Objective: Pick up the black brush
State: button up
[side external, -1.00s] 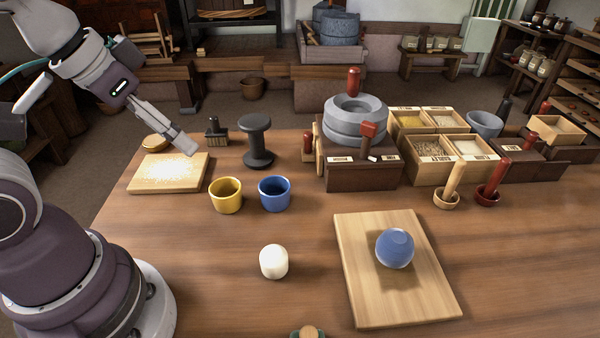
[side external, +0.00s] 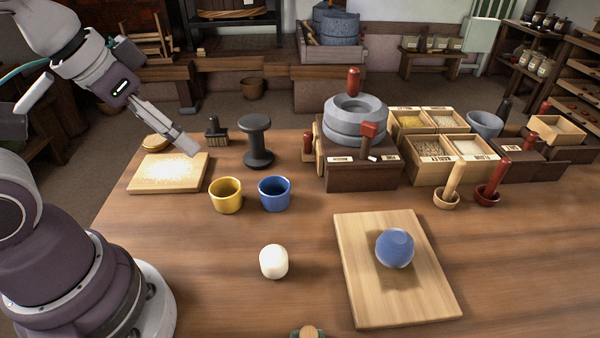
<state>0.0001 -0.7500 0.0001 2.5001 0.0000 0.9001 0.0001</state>
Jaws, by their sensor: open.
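The black brush (side external: 216,132) stands near the back left edge of the table, with its dark handle up and its paler bristles down. My gripper (side external: 190,146) is open and empty, in the air over the right part of a light wooden board. It is to the left of the brush and apart from it. The brush is fully in view.
The flour-dusted board (side external: 168,172) lies below my gripper. A black spool-shaped stand (side external: 257,142) rises just right of the brush. A yellow cup (side external: 226,195) and a blue cup (side external: 274,194) stand in front. The quern (side external: 355,122) is further right.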

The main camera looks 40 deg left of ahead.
jog(key=o, duration=0.6)
jog(key=shift+c, duration=0.2)
jog(key=n+g+y, duration=0.2)
jog(key=n+y, duration=0.1)
jog(key=n, duration=0.6)
send_over(214, 130)
jog(key=s+d, duration=0.2)
notch_tip(214, 130, down, 10)
jog(key=x, duration=0.7)
jog(key=s+x, duration=0.1)
jog(key=x, duration=0.3)
jog(key=shift+d+f, duration=0.15)
jog(key=shift+d, duration=0.1)
